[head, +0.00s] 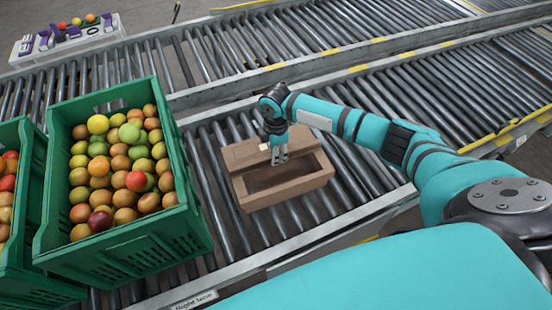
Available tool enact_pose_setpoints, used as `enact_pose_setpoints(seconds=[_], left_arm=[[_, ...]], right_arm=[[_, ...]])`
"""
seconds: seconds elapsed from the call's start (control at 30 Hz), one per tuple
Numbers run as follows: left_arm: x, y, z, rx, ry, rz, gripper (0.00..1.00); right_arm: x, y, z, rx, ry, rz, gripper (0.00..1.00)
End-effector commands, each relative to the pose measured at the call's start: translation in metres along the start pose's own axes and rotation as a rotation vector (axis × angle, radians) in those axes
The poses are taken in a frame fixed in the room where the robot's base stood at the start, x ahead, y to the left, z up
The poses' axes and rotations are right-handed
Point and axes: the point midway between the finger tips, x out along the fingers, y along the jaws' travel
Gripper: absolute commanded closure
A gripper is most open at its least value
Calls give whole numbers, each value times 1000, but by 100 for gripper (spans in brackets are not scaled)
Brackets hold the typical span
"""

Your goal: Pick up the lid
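A brown cardboard box (290,197) sits on the near roller conveyor, right of the green crates. Its front part is open and shows a dark, empty-looking inside. A flat brown panel that looks like the lid (241,153) covers the back part of the box. My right gripper (280,160) points down over the box, its fingertips at the front edge of this panel. Whether the fingers touch or grip the panel cannot be told. The gripper hides part of the panel. My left gripper is not in view.
Metal rails (215,92) separate the conveyor lanes. A white sorting tray (68,42) is at the back left. Rollers right of the box are clear.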

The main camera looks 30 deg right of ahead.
Motion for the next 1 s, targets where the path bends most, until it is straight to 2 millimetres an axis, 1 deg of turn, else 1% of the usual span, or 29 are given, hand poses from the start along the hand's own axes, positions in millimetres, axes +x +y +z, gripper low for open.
enact_pose_setpoints(seconds=[0.03, 0.1, 0.2, 0.47, 0.57, 0.67, 0.9, 1.0], left_arm=[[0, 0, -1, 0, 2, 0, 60], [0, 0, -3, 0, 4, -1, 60], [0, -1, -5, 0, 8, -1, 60], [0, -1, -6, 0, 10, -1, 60], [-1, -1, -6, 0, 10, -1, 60], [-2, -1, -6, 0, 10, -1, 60], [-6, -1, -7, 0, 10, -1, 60], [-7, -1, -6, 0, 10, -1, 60]], right_arm=[[0, 0, 0, 0, 0, 0, 80], [0, 0, 0, 0, 0, 0, 89], [0, 0, 0, 0, 0, 0, 100], [-1, 0, 0, 0, 0, 1, 100], [-5, 1, 0, 0, 0, 1, 100], [-17, 1, 0, 0, 1, 4, 100], [-66, 2, 0, -1, 1, 4, 100], [-82, 1, 0, 0, 1, 2, 100]])
